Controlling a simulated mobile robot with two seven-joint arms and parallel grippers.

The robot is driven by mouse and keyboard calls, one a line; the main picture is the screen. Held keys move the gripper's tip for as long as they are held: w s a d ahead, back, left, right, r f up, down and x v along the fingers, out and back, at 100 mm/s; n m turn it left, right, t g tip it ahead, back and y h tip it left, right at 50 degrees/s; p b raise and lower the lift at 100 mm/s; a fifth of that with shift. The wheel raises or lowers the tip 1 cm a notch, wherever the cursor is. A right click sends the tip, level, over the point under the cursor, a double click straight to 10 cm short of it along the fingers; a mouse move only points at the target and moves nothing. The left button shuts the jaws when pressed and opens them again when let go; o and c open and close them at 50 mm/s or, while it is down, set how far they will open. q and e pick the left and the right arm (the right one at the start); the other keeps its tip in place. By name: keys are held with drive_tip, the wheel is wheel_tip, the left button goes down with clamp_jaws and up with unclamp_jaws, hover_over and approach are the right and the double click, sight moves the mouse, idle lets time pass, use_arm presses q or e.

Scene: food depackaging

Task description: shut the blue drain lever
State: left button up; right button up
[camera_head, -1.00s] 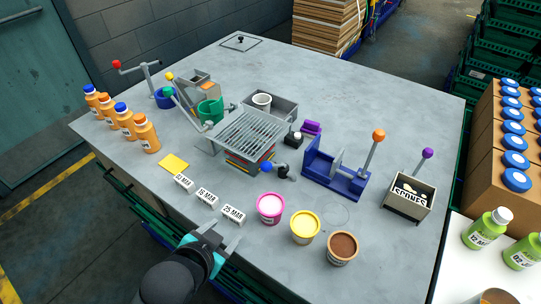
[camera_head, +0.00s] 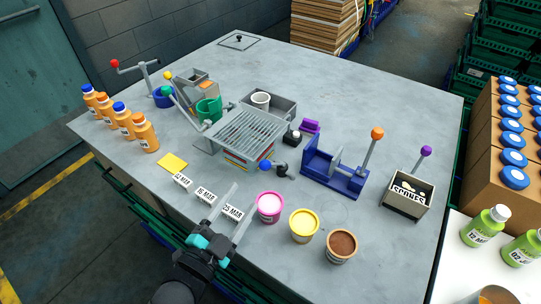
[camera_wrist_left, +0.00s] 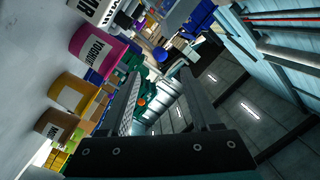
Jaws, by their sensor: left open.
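The blue drain lever shows as a blue ball (camera_head: 265,166) on a dark fitting (camera_head: 283,171), at the front right of the grated drain stand (camera_head: 245,130). A blue ball (camera_wrist_left: 160,54) also shows in the left wrist view, beyond the fingers. My right gripper is not in view.
A pink tub (camera_head: 270,207), a yellow tub (camera_head: 304,226) and a brown tub (camera_head: 341,246) stand right of my gripper. White date cards (camera_head: 206,196) stand to its left. A blue press (camera_head: 333,174) stands right of the lever.

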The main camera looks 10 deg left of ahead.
sight(274, 165)
use_arm(q)
drive_tip(key=x, duration=1.4)
drive_tip(key=shift+w+d, duration=0.15)
drive_tip(key=shift+w, duration=0.25)
clamp_jaws()
idle(0.9)
